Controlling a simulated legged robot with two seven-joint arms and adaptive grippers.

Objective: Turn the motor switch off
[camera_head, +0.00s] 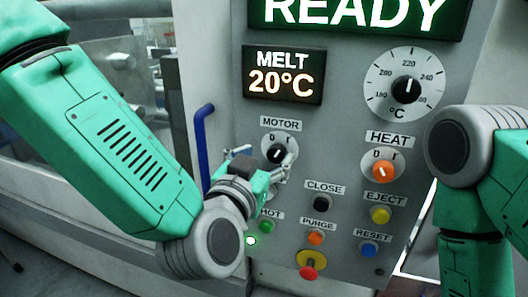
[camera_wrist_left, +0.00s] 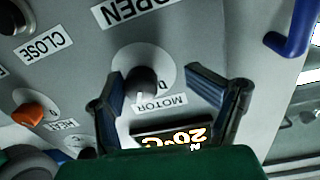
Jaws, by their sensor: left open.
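The motor switch (camera_head: 276,153) is a black knob on a pale round plate under the MOTOR label, with 0 and I marked above it. Its white pointer looks tilted toward I, but it is small and partly hard to read. My left gripper (camera_head: 262,159) is open in front of it, with one finger to each side. In the left wrist view the knob (camera_wrist_left: 142,84) stands between the spread fingers of the left gripper (camera_wrist_left: 155,82), nearer the left finger; no clear contact shows. My right arm stands at the right; its gripper is out of view.
The heat switch (camera_head: 383,171) is an orange knob to the right. Below are the black close button (camera_head: 321,203), yellow eject button (camera_head: 381,215), blue reset button (camera_head: 369,250) and red emergency button (camera_head: 309,268). A blue handle (camera_head: 202,150) stands left of the panel.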

